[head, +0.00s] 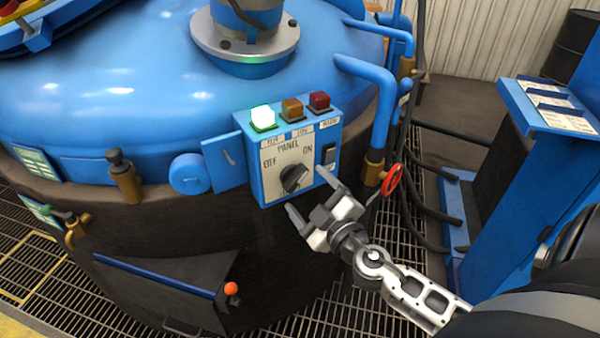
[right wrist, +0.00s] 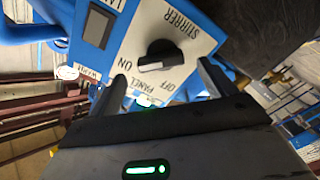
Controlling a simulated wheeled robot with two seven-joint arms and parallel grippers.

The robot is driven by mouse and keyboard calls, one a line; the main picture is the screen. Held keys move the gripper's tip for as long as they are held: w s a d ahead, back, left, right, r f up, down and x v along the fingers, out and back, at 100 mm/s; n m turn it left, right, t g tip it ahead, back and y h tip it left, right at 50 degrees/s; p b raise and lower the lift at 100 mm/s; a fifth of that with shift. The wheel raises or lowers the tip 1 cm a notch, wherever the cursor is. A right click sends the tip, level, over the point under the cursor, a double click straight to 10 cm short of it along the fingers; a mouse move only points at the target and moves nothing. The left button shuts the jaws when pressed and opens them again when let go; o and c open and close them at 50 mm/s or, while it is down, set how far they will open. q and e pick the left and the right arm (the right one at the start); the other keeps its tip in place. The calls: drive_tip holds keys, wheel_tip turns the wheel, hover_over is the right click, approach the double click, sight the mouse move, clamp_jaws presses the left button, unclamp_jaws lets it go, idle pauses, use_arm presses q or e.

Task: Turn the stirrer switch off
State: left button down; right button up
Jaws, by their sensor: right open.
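The stirrer switch is a black rotary knob (head: 293,178) on a white plate of the blue control panel (head: 270,202), with OFF to its left and ON to its right. In the right wrist view the knob (right wrist: 160,56) shows a white mark pointing towards the ON label, and "STIRRER" is printed beside it. My right gripper (head: 307,193) is open in front of the panel, to the lower right of the knob. In the right wrist view the knob appears between and just beyond the fingertips (right wrist: 160,74), apart from them. My left gripper is not in view.
The panel carries a lit green lamp (head: 263,118), dim amber (head: 292,108) and red (head: 319,102) lamps, and a black rocker switch (head: 329,155). A red valve wheel (head: 392,180) and blue pipes (head: 376,80) stand right of it.

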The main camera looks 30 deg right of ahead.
sight(299, 182)
drive_tip(key=shift+w+d+p, duration=0.1)
drive_tip(key=shift+w+p, duration=0.25)
drive_tip(key=shift+w, duration=1.65)
drive_tip(key=c, duration=1)
